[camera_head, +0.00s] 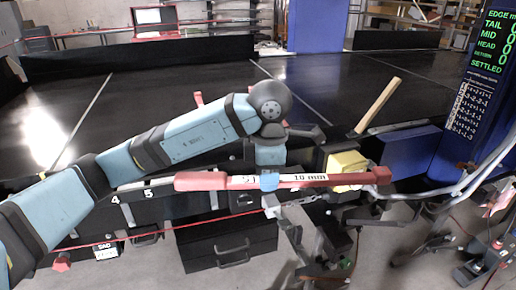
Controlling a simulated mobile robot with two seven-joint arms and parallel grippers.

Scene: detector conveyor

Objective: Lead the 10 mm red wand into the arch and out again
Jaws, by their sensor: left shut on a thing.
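The red wand (335,179), with a pale label reading "10 mm", lies nearly level across the middle of the head view. The wand's right end passes in front of a yellow block. A blue structure (430,115) with a display stands at the right and may be part of the arch; its opening is not clear to me. I cannot make out my right gripper.
The dark conveyor (340,85) stretches behind the wand. A wooden-handled tool (378,105) leans near the yellow block (345,163). The display (497,40) lists TAIL, MID, HEAD and SETTLED. A bent grey tube (478,178) crosses at right. A black drawer unit (228,250) stands below.

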